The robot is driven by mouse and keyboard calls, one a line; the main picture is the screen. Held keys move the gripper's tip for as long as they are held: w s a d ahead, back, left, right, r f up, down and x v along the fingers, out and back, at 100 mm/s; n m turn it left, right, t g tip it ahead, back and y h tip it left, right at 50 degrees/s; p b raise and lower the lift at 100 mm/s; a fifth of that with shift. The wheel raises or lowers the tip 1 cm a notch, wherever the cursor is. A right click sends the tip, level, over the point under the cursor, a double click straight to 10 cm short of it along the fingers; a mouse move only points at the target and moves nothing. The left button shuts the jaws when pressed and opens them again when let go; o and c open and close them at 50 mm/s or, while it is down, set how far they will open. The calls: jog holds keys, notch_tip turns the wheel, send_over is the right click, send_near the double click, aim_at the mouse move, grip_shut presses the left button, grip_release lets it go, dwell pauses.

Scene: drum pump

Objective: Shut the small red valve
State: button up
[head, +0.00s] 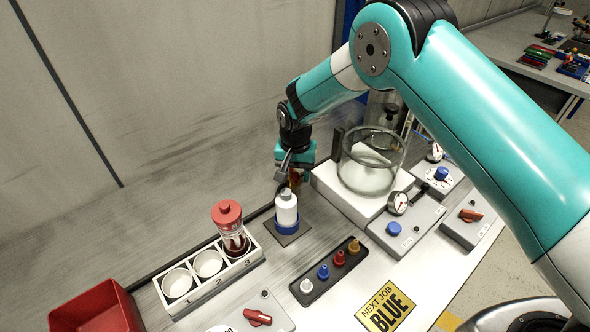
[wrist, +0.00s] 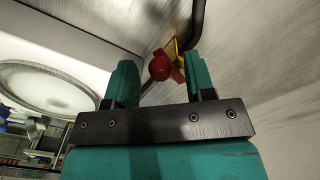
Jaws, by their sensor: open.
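The small red valve shows in the wrist view as a round red knob (wrist: 159,68) with a red tab beside it, on a yellow fitting joined to a dark pipe (wrist: 195,25). My gripper (wrist: 160,76) is open, with one teal finger on each side of the red knob in the picture. The knob appears ahead of the fingers; I cannot tell whether either touches it. In the head view my gripper (head: 291,168) is behind the white bottle, low by the glass vessel. There the valve is mostly hidden behind my gripper.
A white bottle with a blue base (head: 287,211) stands just in front of my gripper. A glass vessel (head: 371,160) on a white block is close on the right. A rack with a red-capped bottle (head: 229,226) and coloured plugs (head: 331,270) are nearer.

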jog(key=c, duration=0.9)
jog(key=shift+w+d+f+n+b, duration=0.1)
jog(key=shift+d+f+n+b, duration=0.25)
jog(key=shift+n+b, duration=0.55)
jog(key=shift+w+d+r+n+b, duration=0.15)
jog(key=shift+d+n+b, duration=0.25)
jog(key=shift+n+b, duration=0.5)
jog(key=shift+w+d+r+n, duration=0.15)
jog(key=shift+d+n, duration=0.05)
jog(key=shift+n, duration=0.6)
jog(key=o, duration=0.9)
jog(key=shift+r, duration=0.15)
